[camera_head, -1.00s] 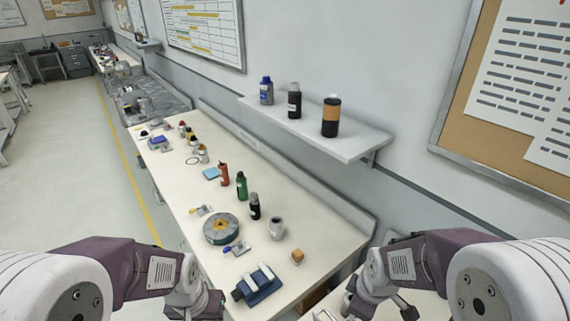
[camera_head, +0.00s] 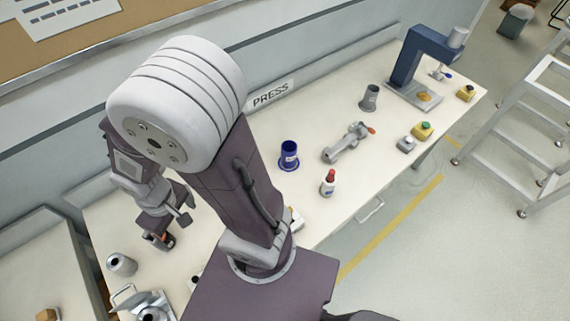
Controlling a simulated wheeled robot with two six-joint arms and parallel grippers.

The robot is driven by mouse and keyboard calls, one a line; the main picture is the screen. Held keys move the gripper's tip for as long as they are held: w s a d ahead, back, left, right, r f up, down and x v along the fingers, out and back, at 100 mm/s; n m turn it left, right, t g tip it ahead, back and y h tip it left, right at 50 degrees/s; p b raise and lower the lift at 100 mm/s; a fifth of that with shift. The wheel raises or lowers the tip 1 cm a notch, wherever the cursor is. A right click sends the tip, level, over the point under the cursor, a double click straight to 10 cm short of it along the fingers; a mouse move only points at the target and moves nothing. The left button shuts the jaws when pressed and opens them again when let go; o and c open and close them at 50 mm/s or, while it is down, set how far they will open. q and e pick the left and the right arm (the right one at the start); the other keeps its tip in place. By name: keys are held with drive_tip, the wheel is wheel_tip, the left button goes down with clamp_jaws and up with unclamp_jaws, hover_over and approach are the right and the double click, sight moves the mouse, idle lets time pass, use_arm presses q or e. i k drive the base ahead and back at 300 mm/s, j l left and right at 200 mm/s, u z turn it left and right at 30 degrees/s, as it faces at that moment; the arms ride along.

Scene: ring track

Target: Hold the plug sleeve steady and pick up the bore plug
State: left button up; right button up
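A dark blue flanged cylinder with an open top (camera_head: 289,156) stands upright on the press bench. A grey cylinder with a dark opening (camera_head: 370,98) stands farther back. A shorter grey cylinder (camera_head: 121,264) stands at the lower left, near a metal fixture with a handle (camera_head: 148,304), cut by the frame edge. I cannot tell for certain which of these is the plug sleeve or the bore plug. My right gripper (camera_head: 172,226) hangs over the left of the bench, its fingers apart, with nothing seen between them. My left gripper is not in view.
My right arm hides part of the bench.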

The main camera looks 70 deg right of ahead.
sight(331, 173)
drive_tip(key=l+z, duration=0.1)
drive_tip(key=z, duration=2.95)
drive_tip(key=l, duration=0.1)
